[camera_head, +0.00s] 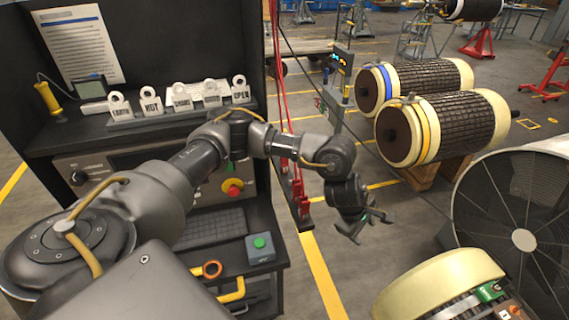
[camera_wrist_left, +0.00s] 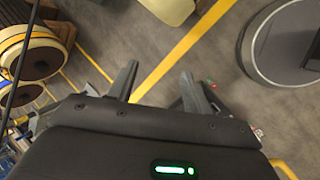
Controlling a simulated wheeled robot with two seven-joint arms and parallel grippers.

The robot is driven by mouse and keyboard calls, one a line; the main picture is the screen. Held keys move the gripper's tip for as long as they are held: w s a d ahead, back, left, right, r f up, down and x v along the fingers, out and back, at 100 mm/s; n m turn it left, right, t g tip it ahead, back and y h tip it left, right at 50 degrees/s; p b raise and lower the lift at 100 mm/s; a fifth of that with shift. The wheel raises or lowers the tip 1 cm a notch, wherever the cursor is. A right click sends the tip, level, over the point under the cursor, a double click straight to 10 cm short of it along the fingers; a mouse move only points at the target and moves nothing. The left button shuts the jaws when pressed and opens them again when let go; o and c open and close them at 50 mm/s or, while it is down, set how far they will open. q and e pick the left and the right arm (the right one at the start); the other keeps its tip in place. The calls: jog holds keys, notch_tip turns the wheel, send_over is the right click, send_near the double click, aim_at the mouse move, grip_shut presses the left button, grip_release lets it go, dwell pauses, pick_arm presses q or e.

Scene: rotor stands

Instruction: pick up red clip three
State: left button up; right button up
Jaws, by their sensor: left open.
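Red clips (camera_head: 298,190) sit close together on a dark narrow rail (camera_head: 306,224) beside the right side of the black cabinet. Red cables run up from them. I cannot tell which one is clip three. My left gripper (camera_head: 369,228) is open and empty, in the air to the right of the clips and apart from them, pointing down. Its two spread fingers (camera_wrist_left: 160,75) also show in the left wrist view, with only floor between them. No clip can be made out for sure in the left wrist view. My right gripper is not in view.
The cabinet desk (camera_head: 215,225) holds labelled tags (camera_head: 153,102), a red knob (camera_head: 232,188) and a green button box (camera_head: 260,248). Wound rotors (camera_head: 455,125) stand at the right. A large fan (camera_head: 522,240) and a cream drum (camera_head: 430,280) are at lower right. Floor beneath the gripper is clear.

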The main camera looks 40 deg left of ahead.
pick_arm(q)
jog(key=w+a+r+m+g+y, duration=0.1)
jog(key=a+r+m+y, duration=0.1)
jog(key=a+r, duration=0.5)
jog(key=w+a+r+m+y, duration=0.1)
jog(key=a+r+m+y, duration=0.15)
jog(key=a, duration=0.85)
jog(key=w+a+r+m+g+y, duration=0.15)
jog(key=a+r, duration=0.35)
jog(key=a, duration=0.5)
jog(key=shift+n+t+y, duration=0.3)
jog(key=shift+t+y, duration=0.05)
jog(key=shift+y, duration=0.05)
jog(key=p+x, duration=0.1)
jog(key=x, duration=0.2)
jog(key=p+x, duration=0.2)
jog(key=x, duration=0.1)
jog(key=p+x, duration=0.1)
jog(key=x, duration=0.3)
jog(key=shift+a+r+p, duration=0.1)
jog(key=shift+a+p, duration=0.2)
jog(key=shift+a, duration=0.05)
jog(key=shift+w+f, duration=0.1)
jog(key=shift+f, duration=0.25)
jog(key=shift+c, duration=0.4)
grip_shut()
